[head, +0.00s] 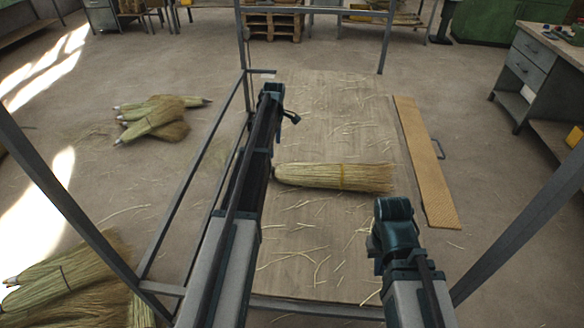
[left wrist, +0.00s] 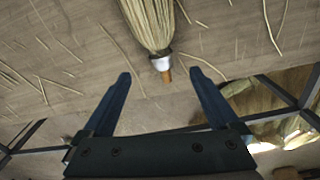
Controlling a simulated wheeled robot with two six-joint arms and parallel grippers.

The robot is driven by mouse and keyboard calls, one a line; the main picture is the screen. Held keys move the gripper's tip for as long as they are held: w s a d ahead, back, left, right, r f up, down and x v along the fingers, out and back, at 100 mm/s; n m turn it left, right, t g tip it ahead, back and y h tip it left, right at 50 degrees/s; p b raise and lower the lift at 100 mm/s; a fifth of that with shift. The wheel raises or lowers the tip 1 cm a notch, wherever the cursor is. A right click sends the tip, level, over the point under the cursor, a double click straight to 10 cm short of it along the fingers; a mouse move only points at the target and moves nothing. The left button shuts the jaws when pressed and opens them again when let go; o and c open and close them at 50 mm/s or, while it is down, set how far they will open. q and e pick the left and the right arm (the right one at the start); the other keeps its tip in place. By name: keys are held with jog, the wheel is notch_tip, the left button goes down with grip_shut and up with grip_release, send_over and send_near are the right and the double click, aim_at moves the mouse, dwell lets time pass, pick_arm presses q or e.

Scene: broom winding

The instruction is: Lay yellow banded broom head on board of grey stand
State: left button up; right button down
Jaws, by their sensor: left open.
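The yellow banded broom head (head: 335,177) lies flat on the wooden board (head: 310,260) within the grey stand (head: 385,45). Its yellow band shows near the bristle end, on the right. Its narrow end points left, close to my left arm. In the left wrist view, the broom head (left wrist: 150,25) ends in a silver collar and wooden tip ahead of my open fingers. My left gripper (head: 290,117) is open and empty, also seen in the left wrist view (left wrist: 160,100). My right arm hangs at the lower right; its fingers are hidden.
Several plain broom heads (head: 160,118) lie on the floor left of the stand, and more (head: 60,275) at lower left. A tan panel with a handle (head: 425,160) lies along the right side. Loose straw litters the board. A workbench (head: 545,65) stands at right.

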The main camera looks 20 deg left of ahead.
pick_arm(q)
jog(key=s+d+m, duration=2.2)
jog(key=s+d, duration=1)
jog(key=s, duration=0.4)
jog(key=shift+d+m+y, duration=0.35)
jog(key=shift+m+y, duration=0.05)
jog(key=shift+s, duration=0.1)
